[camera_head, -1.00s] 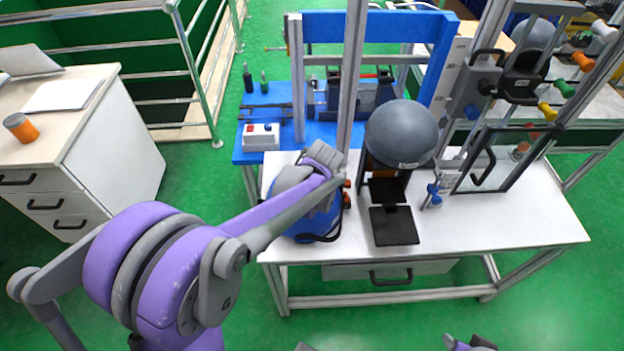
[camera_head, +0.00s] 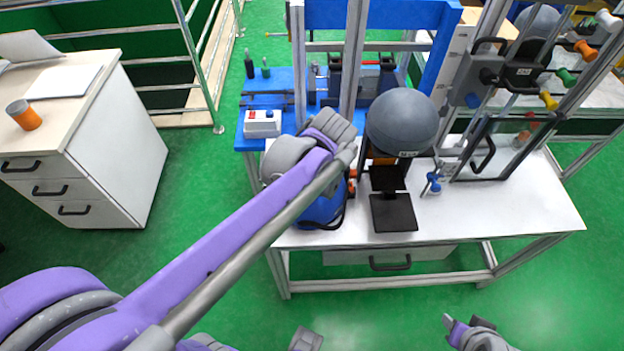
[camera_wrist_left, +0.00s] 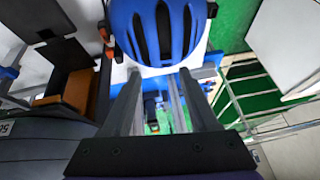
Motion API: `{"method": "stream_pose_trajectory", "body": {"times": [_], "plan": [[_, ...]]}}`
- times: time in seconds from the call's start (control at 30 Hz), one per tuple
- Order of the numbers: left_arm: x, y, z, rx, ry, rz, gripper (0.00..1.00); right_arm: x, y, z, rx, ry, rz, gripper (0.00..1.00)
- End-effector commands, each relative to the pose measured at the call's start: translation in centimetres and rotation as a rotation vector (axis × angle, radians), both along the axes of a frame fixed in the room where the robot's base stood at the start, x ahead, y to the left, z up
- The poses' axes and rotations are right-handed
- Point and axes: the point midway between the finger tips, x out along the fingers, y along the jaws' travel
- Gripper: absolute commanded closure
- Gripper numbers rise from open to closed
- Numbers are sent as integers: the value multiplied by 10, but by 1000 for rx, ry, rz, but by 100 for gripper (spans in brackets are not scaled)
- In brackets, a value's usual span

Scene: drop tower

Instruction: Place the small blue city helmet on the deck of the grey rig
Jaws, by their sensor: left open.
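The blue helmet (camera_head: 322,208), with dark vents, sits at the left end of the white table, partly hidden by my left arm. In the left wrist view the helmet (camera_wrist_left: 155,28) is just beyond the fingertips of my left gripper (camera_wrist_left: 160,74). That gripper is open, with nothing visible between its fingers; I cannot tell whether a finger touches the helmet. Right of the helmet stands a rig with a large grey dome (camera_head: 402,120) and a flat black plate (camera_head: 393,213) low in front. I cannot tell which part is the deck.
The white table (camera_head: 500,215) has free room right of the black plate. A clear panel in a dark frame (camera_head: 490,150) stands there. Metal posts (camera_head: 353,60) and a blue bench (camera_head: 285,88) are behind. A drawer cabinet (camera_head: 115,150) stands at left.

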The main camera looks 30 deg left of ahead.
Motion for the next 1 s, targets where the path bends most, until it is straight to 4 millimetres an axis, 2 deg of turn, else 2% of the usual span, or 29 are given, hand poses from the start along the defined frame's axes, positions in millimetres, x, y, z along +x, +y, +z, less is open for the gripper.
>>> {"method": "stream_pose_trajectory", "body": {"times": [0.17, 0.3, 0.4, 0.5, 0.63, 1.0], "plan": [[-62, -19, -10, -40, 17, -146, 40, 0, 0, 0, 0, 0, 0, 55], [-119, -38, -29, -73, 17, -302, 40, 0, 0, 0, 0, 0, 0, 55], [-150, -50, -45, -91, 9, -392, 40, 0, 0, 0, 0, 0, 0, 55], [-169, -58, -56, -100, 1, -455, 40, 0, 0, 0, 0, 0, 0, 55], [-179, -62, -62, -104, -6, -490, 40, 0, 0, 0, 0, 0, 0, 55], [-179, -62, -63, -104, -6, -494, 40, 0, 0, 0, 0, 0, 0, 55]]}}
